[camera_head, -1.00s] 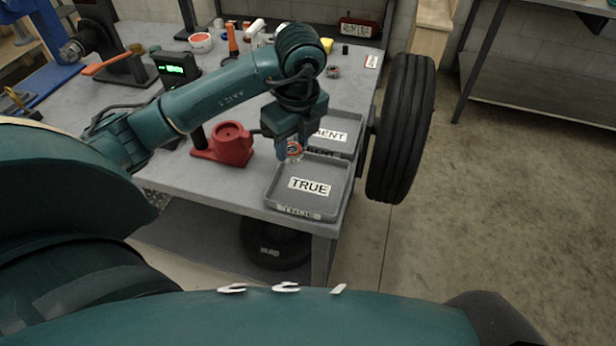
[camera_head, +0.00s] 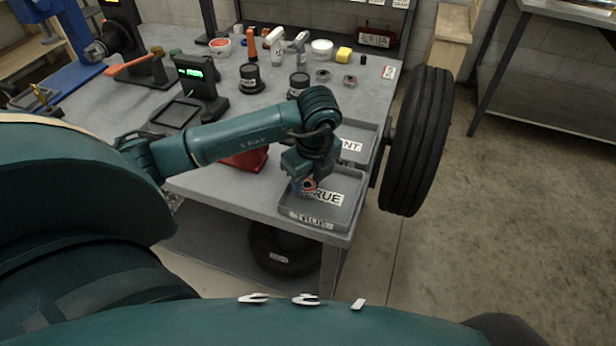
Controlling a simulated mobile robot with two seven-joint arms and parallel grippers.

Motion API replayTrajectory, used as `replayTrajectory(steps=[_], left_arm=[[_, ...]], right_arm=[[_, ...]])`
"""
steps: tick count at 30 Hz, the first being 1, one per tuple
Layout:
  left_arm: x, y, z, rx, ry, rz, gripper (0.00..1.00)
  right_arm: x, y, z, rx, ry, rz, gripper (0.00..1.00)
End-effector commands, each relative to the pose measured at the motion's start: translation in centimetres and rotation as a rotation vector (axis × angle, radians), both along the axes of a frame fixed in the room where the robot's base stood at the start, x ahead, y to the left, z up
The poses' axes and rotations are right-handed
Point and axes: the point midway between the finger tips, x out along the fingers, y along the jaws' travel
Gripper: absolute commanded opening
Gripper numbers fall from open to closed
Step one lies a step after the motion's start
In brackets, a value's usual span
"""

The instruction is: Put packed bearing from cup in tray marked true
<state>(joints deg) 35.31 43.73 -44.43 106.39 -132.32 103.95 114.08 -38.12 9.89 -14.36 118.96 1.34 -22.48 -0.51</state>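The tray marked TRUE (camera_head: 350,219) lies at the near right corner of the bench, its label partly covered by my arm. My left gripper (camera_head: 301,187) points down over the left part of this tray. It is shut on the packed bearing (camera_head: 309,185), a small ring with an orange-red face. I cannot tell whether the bearing touches the tray floor. My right gripper is out of view.
A second grey tray (camera_head: 363,134), its label ending in NT, adjoins behind. A black tyre (camera_head: 418,140) stands off the bench's right edge. A scale with green display (camera_head: 196,78), black parts (camera_head: 250,78) and tubs (camera_head: 321,49) stand farther back.

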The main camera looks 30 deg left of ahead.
Motion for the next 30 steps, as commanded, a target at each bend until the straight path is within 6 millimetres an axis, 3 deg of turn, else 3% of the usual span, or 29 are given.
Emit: replayTrajectory(steps=[7,18,28,30], left_arm=[[0.0,0.0,0.0,0.000,0.001,0.000,0.60],[0.0,-0.1,0.9,-0.001,-0.002,0.000,0.61],[-0.2,-1.0,7.5,0.000,-0.007,-0.001,0.61],[-0.2,-1.1,9.4,0.002,-0.006,-0.001,0.61]], right_arm=[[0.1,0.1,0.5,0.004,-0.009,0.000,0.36],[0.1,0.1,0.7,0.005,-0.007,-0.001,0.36],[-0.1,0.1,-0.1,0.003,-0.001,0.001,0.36],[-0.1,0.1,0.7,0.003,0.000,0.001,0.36]])
